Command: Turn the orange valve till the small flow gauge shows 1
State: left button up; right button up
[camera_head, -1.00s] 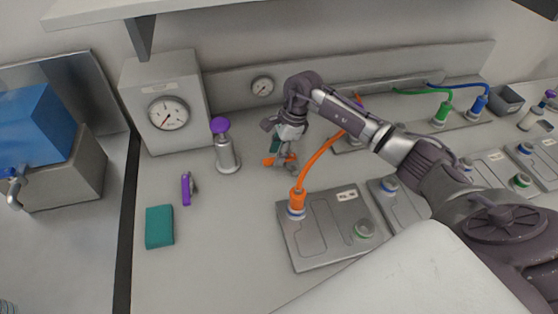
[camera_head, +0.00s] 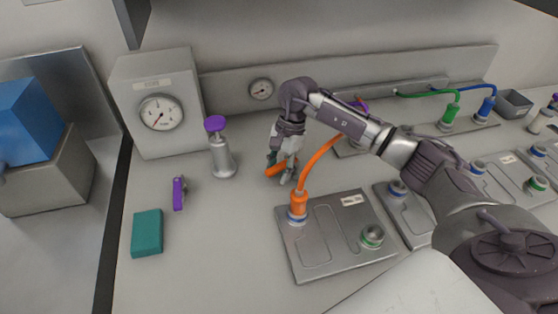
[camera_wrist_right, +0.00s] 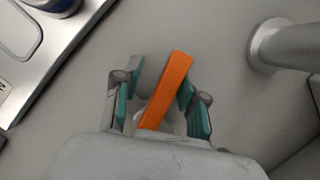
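The orange valve handle (camera_head: 276,169) shows low on the bench beside my right gripper (camera_head: 283,172), partly hidden by the fingers. In the right wrist view the bar-shaped orange handle (camera_wrist_right: 168,88) stands between the teal-padded fingers of my right gripper (camera_wrist_right: 160,92). The gripper is open around it. The handle lies close to the right finger, and I cannot tell whether they touch. A clear gap separates it from the left finger. The small flow gauge (camera_head: 261,89) is on the back panel; its reading is too small to tell. My left gripper is not in view.
A larger gauge (camera_head: 161,112) sits on a grey box at left. A purple-topped metal cylinder (camera_head: 221,155) stands left of the gripper. An orange cable (camera_head: 318,157) rises from a metal plate (camera_head: 336,267) just to the right. A teal block (camera_head: 147,233) and purple-handled item (camera_head: 179,193) lie at left.

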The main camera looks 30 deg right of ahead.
jog(key=c, duration=0.3)
jog(key=shift+c, duration=0.2)
jog(key=shift+o, duration=0.2)
jog(key=shift+s+b, duration=0.1)
jog(key=shift+b, duration=0.35)
jog(key=shift+o, duration=0.2)
jog(key=shift+p+v, duration=1.55)
jog(key=shift+v, duration=2.45)
